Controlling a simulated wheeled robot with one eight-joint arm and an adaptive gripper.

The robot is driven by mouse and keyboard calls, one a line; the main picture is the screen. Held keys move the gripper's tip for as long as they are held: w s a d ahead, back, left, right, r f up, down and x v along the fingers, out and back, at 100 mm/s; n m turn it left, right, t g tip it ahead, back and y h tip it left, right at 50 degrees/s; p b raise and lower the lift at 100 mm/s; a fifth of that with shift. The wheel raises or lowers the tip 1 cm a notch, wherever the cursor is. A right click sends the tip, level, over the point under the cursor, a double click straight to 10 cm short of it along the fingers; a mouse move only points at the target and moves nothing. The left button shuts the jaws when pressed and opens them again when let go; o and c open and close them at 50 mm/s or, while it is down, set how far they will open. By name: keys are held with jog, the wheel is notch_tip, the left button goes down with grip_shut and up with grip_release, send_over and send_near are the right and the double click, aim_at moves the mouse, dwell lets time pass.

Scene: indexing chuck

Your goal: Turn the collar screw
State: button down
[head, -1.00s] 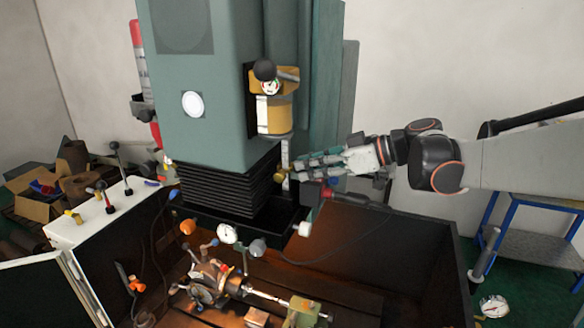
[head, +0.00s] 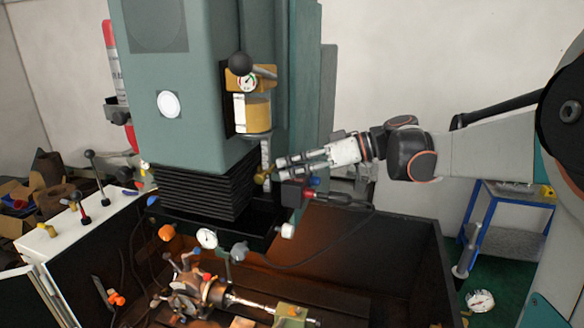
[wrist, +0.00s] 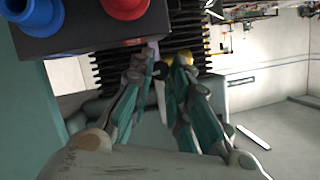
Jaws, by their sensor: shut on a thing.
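A small brass knob (head: 263,177), which looks like the collar screw, is beside the lower right edge of the machine's black bellows. My gripper (head: 279,168) reaches in from the right, with its fingertips at the knob. The gripper is shut on the knob; the exact contact is partly hidden by the fingers.
The black bellows (head: 205,190) and green column stand left of the gripper. A dark box with red and blue knobs (head: 293,193) sits just below the fingers. The indexing chuck (head: 200,295) lies in the tray below. A blue-framed table (head: 510,215) stands right.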

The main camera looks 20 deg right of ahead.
jog(key=c, duration=1.5)
grip_release()
jog(key=v, duration=1.1)
jog(key=shift+d, duration=0.2)
jog(key=shift+s+d+r, duration=0.1)
jog(key=shift+s+d, duration=0.1)
jog(key=shift+d, duration=0.1)
